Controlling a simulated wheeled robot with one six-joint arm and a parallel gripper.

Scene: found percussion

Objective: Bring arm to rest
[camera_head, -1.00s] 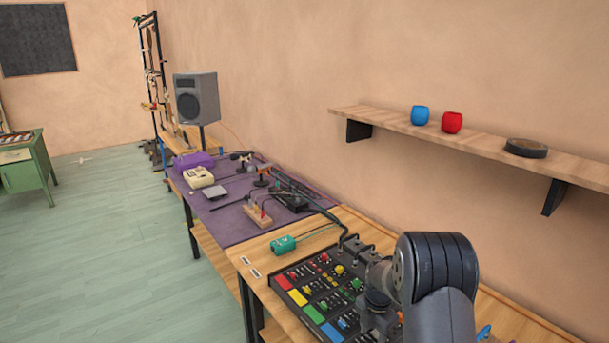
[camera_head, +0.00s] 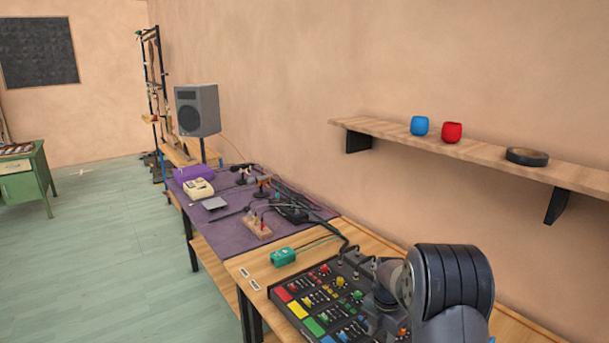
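My arm shows at the lower right, with a big dark ribbed joint (camera_head: 452,280) bent over the bench. Beside it, a dark part at the arm's end (camera_head: 383,306) hangs over the right part of the black mixer-like panel (camera_head: 318,302) with coloured pads and knobs. I cannot make out the fingertips, nor whether they hold anything or touch the panel. The panel's right side is hidden behind my arm.
A wooden shelf (camera_head: 376,128) on the right wall bears a blue cup (camera_head: 419,126), a red cup (camera_head: 451,132) and a dark round thing (camera_head: 527,156). A teal box (camera_head: 283,257) lies near the panel. Farther off stands a speaker (camera_head: 197,110). Floor (camera_head: 95,250) at left is clear.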

